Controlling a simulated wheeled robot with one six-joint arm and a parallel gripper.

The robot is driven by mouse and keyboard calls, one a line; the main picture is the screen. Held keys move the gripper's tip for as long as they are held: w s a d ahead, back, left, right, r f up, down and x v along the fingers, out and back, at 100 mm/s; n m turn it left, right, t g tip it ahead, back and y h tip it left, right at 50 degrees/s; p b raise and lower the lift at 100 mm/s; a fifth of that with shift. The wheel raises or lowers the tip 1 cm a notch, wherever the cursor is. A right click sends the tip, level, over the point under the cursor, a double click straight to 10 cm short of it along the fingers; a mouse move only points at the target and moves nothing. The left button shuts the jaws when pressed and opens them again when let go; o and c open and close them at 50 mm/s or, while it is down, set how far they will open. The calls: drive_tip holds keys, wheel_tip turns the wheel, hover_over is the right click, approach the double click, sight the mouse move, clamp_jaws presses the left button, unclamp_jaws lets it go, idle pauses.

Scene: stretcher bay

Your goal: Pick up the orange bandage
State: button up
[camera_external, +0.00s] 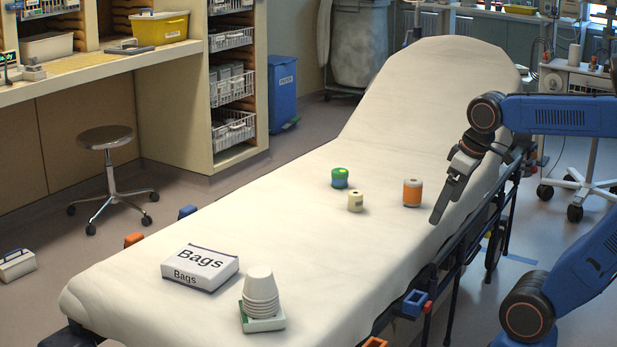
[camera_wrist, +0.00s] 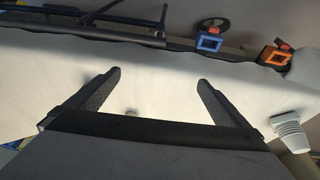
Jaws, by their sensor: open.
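The orange bandage (camera_external: 412,193) is a short upright roll with an orange band and pale ends. It stands on the white stretcher (camera_external: 330,265), right of the middle. My gripper (camera_external: 437,218) points down just right of it, near the stretcher's right edge, apart from the bandage. In the wrist view my gripper (camera_wrist: 160,78) is open with nothing between the fingers. I cannot make out the orange bandage in the wrist view.
A green roll (camera_external: 340,178) and a cream roll (camera_external: 356,201) stand left of the bandage. A Bags box (camera_external: 200,268) and stacked cups (camera_external: 261,290), also in the wrist view (camera_wrist: 290,133), are at the near end. A side rail runs along the stretcher's right edge.

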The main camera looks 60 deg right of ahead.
drive_tip(key=s+a+f+t, duration=0.1)
drive_tip(key=s+a+f, duration=0.1)
drive_tip(key=s+f, duration=0.2)
drive_tip(key=shift+s+a+f, duration=0.15)
drive_tip(key=shift+f, duration=0.1)
drive_tip(key=c, duration=0.9)
wheel_tip(320, 180, up, 12)
drive_tip(key=m+g+h, duration=0.2)
drive_tip(key=m+h, duration=0.1)
drive_tip(key=m, duration=0.7)
hover_over(413, 190)
drive_tip(key=s+a, duration=0.2)
drive_tip(key=s, duration=0.2)
drive_tip(key=x, duration=1.2)
drive_tip(key=shift+w+a, duration=0.2)
drive_tip(key=shift+a, duration=0.05)
drive_tip(key=shift+w+x, duration=0.1)
drive_tip(key=shift+x, duration=1.25)
drive_tip(key=shift+w+x, duration=0.15)
drive_tip(key=shift+x, duration=1.2)
